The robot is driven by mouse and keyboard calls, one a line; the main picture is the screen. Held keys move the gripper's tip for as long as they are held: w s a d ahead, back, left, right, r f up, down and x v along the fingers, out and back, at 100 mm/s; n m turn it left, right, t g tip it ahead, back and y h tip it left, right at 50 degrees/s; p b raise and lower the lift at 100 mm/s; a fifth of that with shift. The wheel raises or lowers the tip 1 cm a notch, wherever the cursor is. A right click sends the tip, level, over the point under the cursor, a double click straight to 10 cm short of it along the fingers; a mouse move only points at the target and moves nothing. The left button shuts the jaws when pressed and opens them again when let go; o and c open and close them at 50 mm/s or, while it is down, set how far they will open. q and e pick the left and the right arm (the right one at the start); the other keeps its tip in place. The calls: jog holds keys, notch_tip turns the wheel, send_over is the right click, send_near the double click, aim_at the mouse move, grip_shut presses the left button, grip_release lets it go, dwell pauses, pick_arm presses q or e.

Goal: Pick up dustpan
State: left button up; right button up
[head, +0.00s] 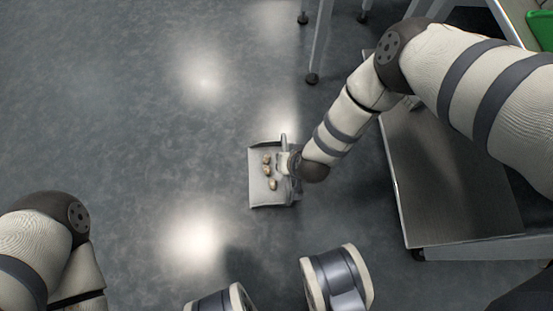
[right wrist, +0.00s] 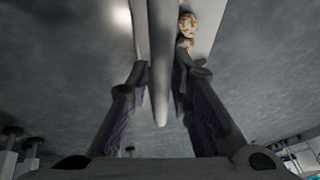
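The grey dustpan (head: 258,196) is low over the floor near the middle of the head view, with several small brown dates (head: 267,171) in it. I cannot tell whether it touches the floor. My right gripper (head: 288,163) reaches its right side from above. In the right wrist view the pale dustpan handle (right wrist: 161,60) runs between the two fingers of my right gripper (right wrist: 162,75), which close in on both sides of it. A brown date (right wrist: 187,25) shows beyond the right finger. My left gripper is outside the views; only the left arm shows at lower left.
A low dark platform (head: 455,185) with a pale edge stands at the right, beneath my right arm. Table legs with castor feet (head: 312,78) stand at the top. A green container (head: 543,27) is at the upper right. The floor (head: 110,110) at the left is clear.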

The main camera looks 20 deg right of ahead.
grip_shut()
